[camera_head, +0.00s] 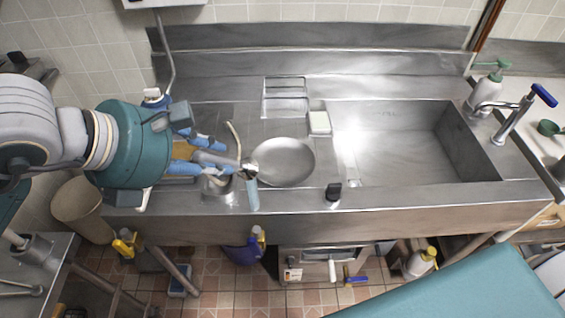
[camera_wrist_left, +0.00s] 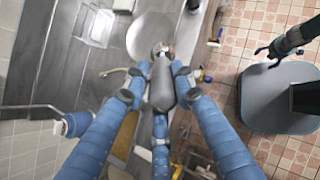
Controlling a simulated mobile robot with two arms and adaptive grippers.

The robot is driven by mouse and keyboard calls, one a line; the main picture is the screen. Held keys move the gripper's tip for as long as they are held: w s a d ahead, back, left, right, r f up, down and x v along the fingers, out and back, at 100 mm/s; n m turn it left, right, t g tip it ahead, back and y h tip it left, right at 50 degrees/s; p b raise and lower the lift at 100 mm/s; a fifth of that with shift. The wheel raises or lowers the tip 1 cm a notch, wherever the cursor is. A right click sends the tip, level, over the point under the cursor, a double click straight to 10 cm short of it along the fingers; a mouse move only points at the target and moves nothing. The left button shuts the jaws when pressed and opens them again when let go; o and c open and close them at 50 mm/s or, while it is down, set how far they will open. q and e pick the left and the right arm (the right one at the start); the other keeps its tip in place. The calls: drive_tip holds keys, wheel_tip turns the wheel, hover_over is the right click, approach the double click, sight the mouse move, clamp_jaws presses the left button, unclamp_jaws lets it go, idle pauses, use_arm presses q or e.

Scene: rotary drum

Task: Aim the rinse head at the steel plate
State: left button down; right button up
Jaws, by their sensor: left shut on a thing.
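The steel plate (camera_head: 284,162) is a round grey disc on the left part of the steel sink unit. It also shows in the left wrist view (camera_wrist_left: 150,33), beyond my fingertips. My left gripper (camera_head: 212,157) comes in from the left, its blue fingers closed around the grey rinse head (camera_wrist_left: 162,85). The rinse head's front end lies at the plate's near left edge in the head view and overlaps the plate's edge in the wrist view. I cannot tell the gap between them. My right gripper (camera_wrist_left: 264,50) shows small in the wrist view, apart from the sink; its jaws are unclear.
A black knob (camera_head: 333,191) stands on the front edge.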

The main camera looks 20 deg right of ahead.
idle(0.8)
use_arm(q)
drive_tip(key=shift+r+p, duration=0.95)
drive_tip(key=shift+r, duration=1.1)
drive_tip(key=w+a+n+t+y, duration=0.2)
drive_tip(key=a+n, duration=0.4)
drive_tip(key=a, duration=0.3)
drive_tip(key=w+a+r+n+t+y, duration=0.1)
drive_tip(key=w+a+n+y, duration=0.4)
drive_tip(key=a, duration=0.5)
drive_tip(key=shift+w+r+n+t, duration=0.25)
drive_tip(key=shift+w+n+t, duration=0.25)
